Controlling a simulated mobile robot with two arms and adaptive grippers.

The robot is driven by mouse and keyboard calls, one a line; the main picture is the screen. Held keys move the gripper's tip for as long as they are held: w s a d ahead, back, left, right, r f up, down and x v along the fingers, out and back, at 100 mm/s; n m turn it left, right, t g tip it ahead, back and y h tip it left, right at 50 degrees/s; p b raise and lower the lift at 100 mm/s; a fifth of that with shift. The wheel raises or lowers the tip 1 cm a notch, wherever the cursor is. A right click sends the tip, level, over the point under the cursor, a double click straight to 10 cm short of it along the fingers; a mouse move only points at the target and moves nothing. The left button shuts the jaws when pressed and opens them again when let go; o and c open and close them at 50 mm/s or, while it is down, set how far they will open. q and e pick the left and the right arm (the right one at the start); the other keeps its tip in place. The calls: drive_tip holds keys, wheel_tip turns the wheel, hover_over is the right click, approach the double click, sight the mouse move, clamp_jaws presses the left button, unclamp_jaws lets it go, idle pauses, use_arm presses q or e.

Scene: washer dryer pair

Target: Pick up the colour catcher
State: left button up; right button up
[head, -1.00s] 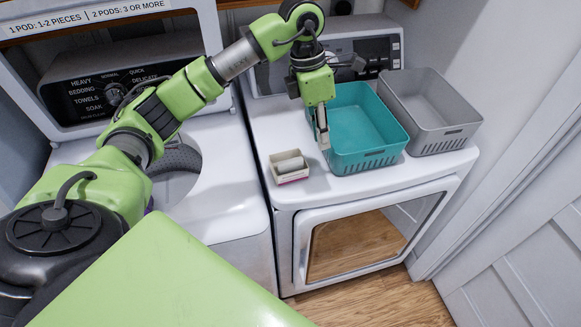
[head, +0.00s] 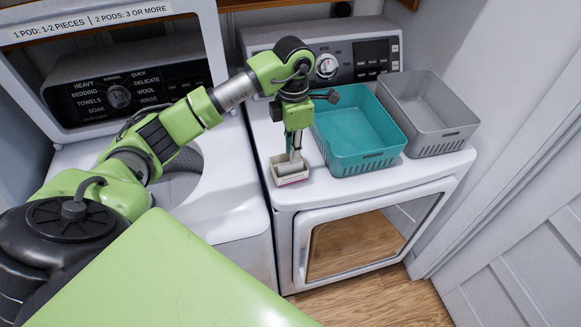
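The colour catcher looks to be the small open white box (head: 292,178) with a pink-marked front and pale contents, near the front left of the dryer top (head: 350,185). My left gripper (head: 295,156) points down directly over the box, its fingertips at or just inside the opening. The fingers look close together, and I cannot tell whether they touch or grip the contents. My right gripper is not in view.
A teal basket (head: 362,162) stands just right of the box, with a grey basket (head: 440,149) beside it. The open washer drum (head: 180,178) is to the left. The dryer's front edge is close to the box.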

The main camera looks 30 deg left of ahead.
sight(291, 170)
use_arm(q)
wheel_tip(291, 170, down, 3)
drive_tip(key=shift+f+p, duration=0.15)
drive_tip(key=shift+p, duration=0.85)
drive_tip(key=shift+f, duration=0.35)
drive_tip(key=shift+w+f, duration=0.1)
drive_tip(key=shift+f, duration=0.1)
drive_tip(key=c, duration=0.4)
